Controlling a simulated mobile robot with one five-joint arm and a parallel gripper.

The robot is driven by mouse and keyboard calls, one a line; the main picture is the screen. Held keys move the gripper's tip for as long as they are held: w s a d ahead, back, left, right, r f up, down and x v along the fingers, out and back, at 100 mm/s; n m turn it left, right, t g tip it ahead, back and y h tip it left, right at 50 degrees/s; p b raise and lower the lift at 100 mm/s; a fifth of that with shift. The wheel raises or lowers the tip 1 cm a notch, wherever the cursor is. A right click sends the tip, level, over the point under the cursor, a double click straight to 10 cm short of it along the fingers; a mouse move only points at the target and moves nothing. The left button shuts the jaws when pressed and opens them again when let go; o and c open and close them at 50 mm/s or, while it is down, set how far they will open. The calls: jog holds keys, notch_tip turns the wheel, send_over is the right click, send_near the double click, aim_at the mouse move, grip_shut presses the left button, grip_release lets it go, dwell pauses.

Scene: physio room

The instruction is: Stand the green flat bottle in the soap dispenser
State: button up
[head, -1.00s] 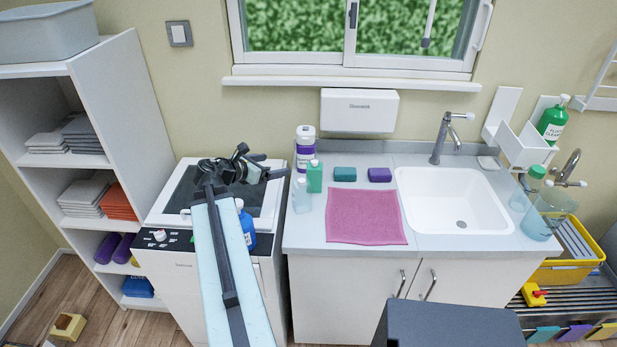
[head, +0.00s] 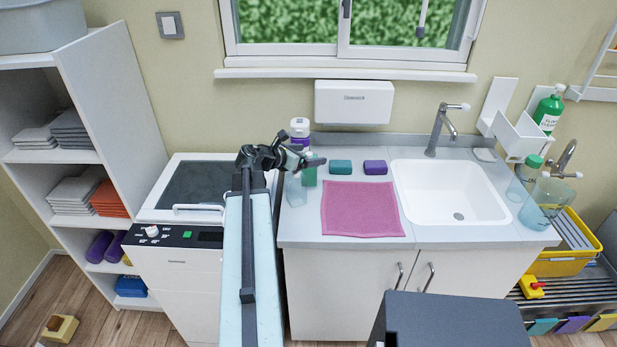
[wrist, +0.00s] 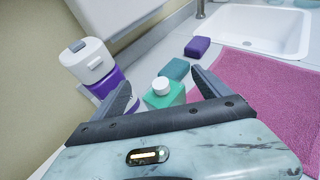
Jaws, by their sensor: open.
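The green flat bottle (head: 309,179) with a pale cap stands upright at the counter's left, partly hidden by my gripper (head: 314,162) in the head view. In the wrist view, the green bottle (wrist: 165,97) shows between the two fingers of my gripper (wrist: 163,88). The fingers are open, with gaps on both sides of it; I cannot tell how far they are from it in depth. A white wall holder (head: 522,139) with an open pocket, right of the sink, looks like the soap dispenser. A green cleaner bottle (head: 549,111) is beside it.
A purple-and-white bottle (head: 300,129) and a clear bottle (head: 296,192) stand close to the green one. A teal block (head: 341,167), a purple block (head: 375,167) and a pink cloth (head: 362,210) lie to the right. The sink (head: 450,190) and tap (head: 440,130) follow.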

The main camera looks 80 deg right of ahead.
jog(key=shift+s+d+f, duration=0.15)
jog(key=shift+s+d, duration=0.05)
jog(key=shift+d, duration=0.1)
jog(key=shift+c, duration=0.6)
grip_shut()
jog(key=shift+r, duration=0.2)
